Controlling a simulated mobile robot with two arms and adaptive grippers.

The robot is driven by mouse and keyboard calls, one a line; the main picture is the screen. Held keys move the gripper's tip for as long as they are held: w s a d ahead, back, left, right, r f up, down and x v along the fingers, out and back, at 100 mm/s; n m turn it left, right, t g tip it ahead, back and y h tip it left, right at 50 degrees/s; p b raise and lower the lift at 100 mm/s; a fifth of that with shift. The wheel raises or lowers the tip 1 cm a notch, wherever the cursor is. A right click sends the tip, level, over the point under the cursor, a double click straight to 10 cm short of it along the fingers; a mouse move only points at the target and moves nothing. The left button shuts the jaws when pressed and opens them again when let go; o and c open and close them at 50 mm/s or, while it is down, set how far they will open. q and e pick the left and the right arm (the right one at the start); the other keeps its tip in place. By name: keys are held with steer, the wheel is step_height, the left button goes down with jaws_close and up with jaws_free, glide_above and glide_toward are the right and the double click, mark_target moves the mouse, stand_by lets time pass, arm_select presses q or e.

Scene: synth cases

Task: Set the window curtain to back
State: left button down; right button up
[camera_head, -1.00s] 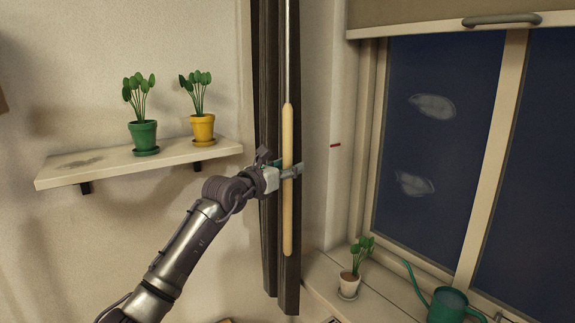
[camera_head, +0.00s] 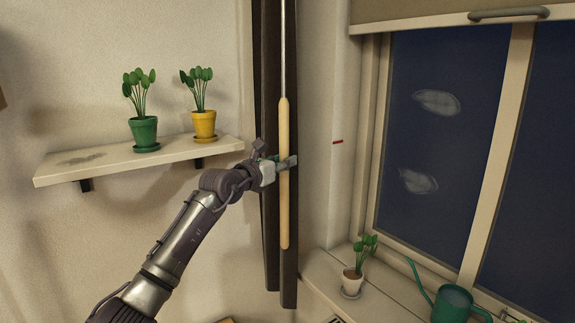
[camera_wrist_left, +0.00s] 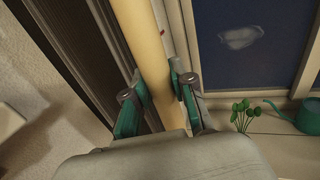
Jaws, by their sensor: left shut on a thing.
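The dark curtain (camera_head: 270,220) hangs gathered in narrow folds at the left side of the window; it also shows in the left wrist view (camera_wrist_left: 75,45). A pale wooden wand (camera_head: 284,215) hangs upright on a thin metal rod in front of it. My left gripper (camera_head: 284,163) is shut on the wand around its middle. In the left wrist view the wand (camera_wrist_left: 148,50) runs between the two green-padded fingers (camera_wrist_left: 158,100). My right gripper is not in view.
A wall shelf (camera_head: 110,162) with a green pot (camera_head: 144,132) and a yellow pot (camera_head: 204,125) is left of the curtain. A small potted plant (camera_head: 352,282) and a green watering can (camera_head: 453,303) stand on the sill. A red mark (camera_head: 338,142) is on the window reveal. A blind (camera_head: 430,12) covers the window top.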

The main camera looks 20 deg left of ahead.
arm_select(q)
steer(key=shift+w+a+r, duration=0.25)
steer(key=shift+w+a, duration=0.25)
steer(key=shift+a, duration=0.2)
steer(key=c, duration=1.4)
jaws_free()
steer(key=shift+o, duration=1.4)
steer(key=shift+a+f, duration=0.1)
steer(key=shift+o, duration=0.9)
steer(key=shift+w+a+f, duration=0.1)
steer(key=shift+w+a, duration=0.05)
steer(key=shift+a, duration=0.05)
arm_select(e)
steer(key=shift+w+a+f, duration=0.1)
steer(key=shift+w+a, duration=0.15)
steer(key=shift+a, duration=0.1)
arm_select(q)
steer(key=shift+d, duration=0.15)
